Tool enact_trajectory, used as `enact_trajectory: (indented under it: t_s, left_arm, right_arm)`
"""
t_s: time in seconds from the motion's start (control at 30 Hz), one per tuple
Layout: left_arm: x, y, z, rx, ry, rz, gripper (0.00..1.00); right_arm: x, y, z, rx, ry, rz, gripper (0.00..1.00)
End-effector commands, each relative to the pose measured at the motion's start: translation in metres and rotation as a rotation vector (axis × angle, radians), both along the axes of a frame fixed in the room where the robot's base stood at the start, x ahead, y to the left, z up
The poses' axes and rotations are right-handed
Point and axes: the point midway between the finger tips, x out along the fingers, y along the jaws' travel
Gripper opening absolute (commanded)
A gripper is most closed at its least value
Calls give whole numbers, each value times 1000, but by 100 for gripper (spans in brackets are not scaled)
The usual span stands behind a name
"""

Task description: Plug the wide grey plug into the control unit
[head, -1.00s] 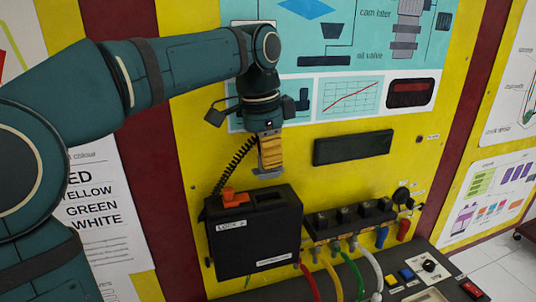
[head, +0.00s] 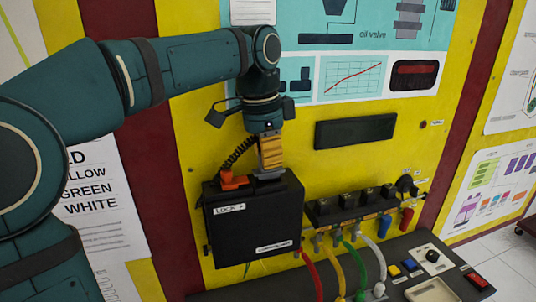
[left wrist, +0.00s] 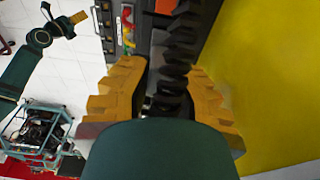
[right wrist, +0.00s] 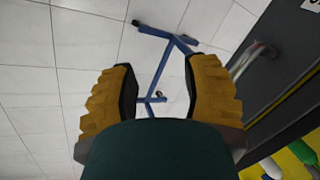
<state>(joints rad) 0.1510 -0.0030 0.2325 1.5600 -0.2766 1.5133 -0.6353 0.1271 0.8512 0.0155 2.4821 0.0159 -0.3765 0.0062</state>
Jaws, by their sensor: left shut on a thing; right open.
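The control unit (head: 255,225) is a black box on the yellow panel, with an orange lever (head: 233,181) at the left of its top. My left gripper (head: 271,166) points down over the right of that top, shut on the wide grey plug (head: 268,178). The plug is upright, low at the socket opening; its lower part is hidden, so I cannot tell how deep it sits. Its black coiled cable (head: 238,150) rises on the left and also shows in the left wrist view (left wrist: 175,72). My right gripper (right wrist: 160,90) is open and empty, above the tiled floor.
A black row of connectors (head: 350,207) with red, green, yellow, white and blue leads stands right of the unit. A console (head: 430,262) with buttons and a knob lies below right. A black bar (head: 355,131) is on the panel.

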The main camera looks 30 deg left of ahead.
Motion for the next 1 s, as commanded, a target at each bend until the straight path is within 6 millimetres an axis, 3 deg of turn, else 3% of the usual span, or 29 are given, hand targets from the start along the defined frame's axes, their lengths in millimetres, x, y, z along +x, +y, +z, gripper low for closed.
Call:
enact_trajectory:
  t_s: [1.0]
  left_arm:
    - [0, 0, -5, 0, 0, 0, 0]
  right_arm:
    - [0, 0, 0, 0, 0, 0, 47]
